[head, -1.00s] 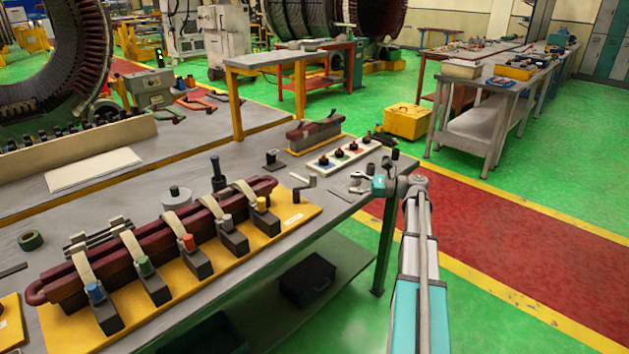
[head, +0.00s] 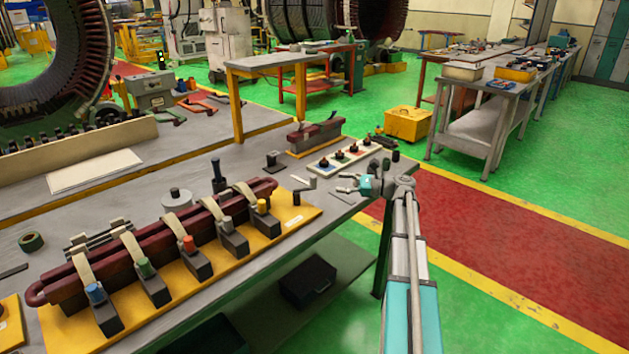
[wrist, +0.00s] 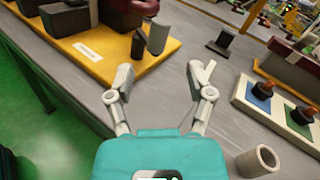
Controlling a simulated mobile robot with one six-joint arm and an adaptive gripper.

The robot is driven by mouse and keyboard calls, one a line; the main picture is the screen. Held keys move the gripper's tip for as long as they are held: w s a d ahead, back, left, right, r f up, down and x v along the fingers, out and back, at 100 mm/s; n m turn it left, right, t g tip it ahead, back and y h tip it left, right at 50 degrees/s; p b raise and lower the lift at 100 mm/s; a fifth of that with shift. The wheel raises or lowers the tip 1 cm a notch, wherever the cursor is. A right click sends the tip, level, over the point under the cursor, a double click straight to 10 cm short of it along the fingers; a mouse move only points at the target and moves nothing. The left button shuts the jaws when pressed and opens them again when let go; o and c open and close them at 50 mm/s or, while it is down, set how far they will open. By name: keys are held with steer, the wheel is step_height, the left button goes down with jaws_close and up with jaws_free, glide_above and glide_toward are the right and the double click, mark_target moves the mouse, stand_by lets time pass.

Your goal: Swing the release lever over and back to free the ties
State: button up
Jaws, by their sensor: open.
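A small crank-like lever with a light grey grip and a dark post (head: 297,197) stands at the right end of the yellow fixture board (head: 290,230). In the wrist view its light grey grip (wrist: 157,37) shows ahead of my fingers. Cream ties (head: 132,244) arch over the dark red coil bar (head: 155,238) and run to dark blocks with coloured knobs. My gripper (head: 346,184) is to the right of the lever, apart from it. In the wrist view its two fingers (wrist: 158,78) are spread with nothing between them.
A pale board of knobs (head: 345,157) lies behind my gripper and shows at right in the wrist view (wrist: 244,107). A short grey tube (wrist: 258,161) stands close to my gripper's right. A small dark red bar (head: 314,133) sits farther back. Bare bench lies below my fingers.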

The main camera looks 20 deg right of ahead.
mark_target(313, 183)
steer(key=x, duration=0.9)
steer(key=shift+w+a, duration=0.1)
jaws_close()
